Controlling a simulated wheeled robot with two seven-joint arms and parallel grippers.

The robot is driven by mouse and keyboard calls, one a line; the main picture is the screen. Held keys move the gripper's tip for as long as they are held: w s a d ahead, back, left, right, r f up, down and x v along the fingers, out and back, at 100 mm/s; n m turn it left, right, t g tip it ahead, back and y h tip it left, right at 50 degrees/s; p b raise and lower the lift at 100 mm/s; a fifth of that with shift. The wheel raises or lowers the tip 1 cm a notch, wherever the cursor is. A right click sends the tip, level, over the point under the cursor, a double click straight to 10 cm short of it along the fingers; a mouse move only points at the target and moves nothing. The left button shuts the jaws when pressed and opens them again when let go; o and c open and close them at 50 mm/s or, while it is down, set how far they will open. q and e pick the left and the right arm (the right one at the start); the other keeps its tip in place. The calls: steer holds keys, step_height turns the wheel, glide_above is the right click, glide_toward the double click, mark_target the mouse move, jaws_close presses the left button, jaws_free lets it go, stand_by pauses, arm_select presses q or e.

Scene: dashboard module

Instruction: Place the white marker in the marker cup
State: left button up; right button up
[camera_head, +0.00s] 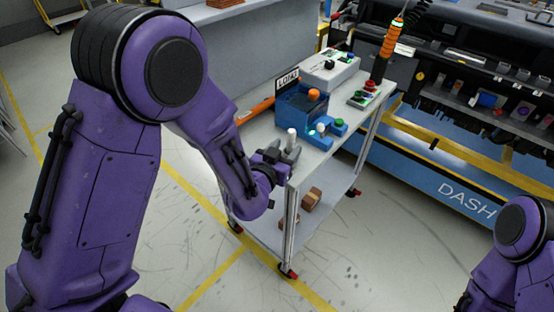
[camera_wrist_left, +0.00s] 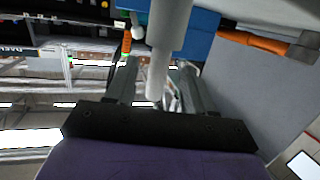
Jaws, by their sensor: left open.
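A white marker (camera_head: 291,134) stands about upright at the near end of the cart top in the head view. In the left wrist view the marker (camera_wrist_left: 157,75) reaches down between the two fingers. My left gripper (camera_head: 284,152) is at the marker, with its fingers (camera_wrist_left: 152,85) open on either side of it. I cannot tell whether either finger touches it. I cannot make out the marker cup for sure; the marker's lower end is hidden by the gripper. My right arm shows at the lower right, its gripper out of frame.
A white control box (camera_head: 330,70) and a button panel (camera_head: 364,94) stand farther back. The cart's lower shelf holds brown boxes (camera_head: 312,198).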

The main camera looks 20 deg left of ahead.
arm_select(q)
steer(key=s+r+p, duration=0.1)
steer(key=s+p, duration=0.1)
steer(key=s, duration=0.5)
steer(key=s+a+f+n+g+y, duration=0.2)
steer(key=s+a+f+n+g, duration=0.15)
steer(key=s+f, duration=0.45)
steer(key=s+a+f+n+g+y, duration=0.15)
steer(key=s+a+f+g, duration=0.3)
steer(key=f, duration=0.65)
steer(key=s+a+f+n+g, duration=0.1)
steer(key=s+a+f+g, duration=0.1)
steer(key=s+f, duration=0.2)
steer(key=s+a+f+n+g+y, duration=0.1)
steer(key=s+a+f+n+g, duration=0.1)
steer(key=s, duration=0.7)
step_height(320, 180, down, 3)
steer(key=shift+s+a+r+g, duration=0.2)
steer(key=shift+s+a+g, duration=0.15)
steer(key=shift+a, duration=0.4)
steer(key=shift+w+y, duration=0.1)
steer(key=shift+y, duration=0.15)
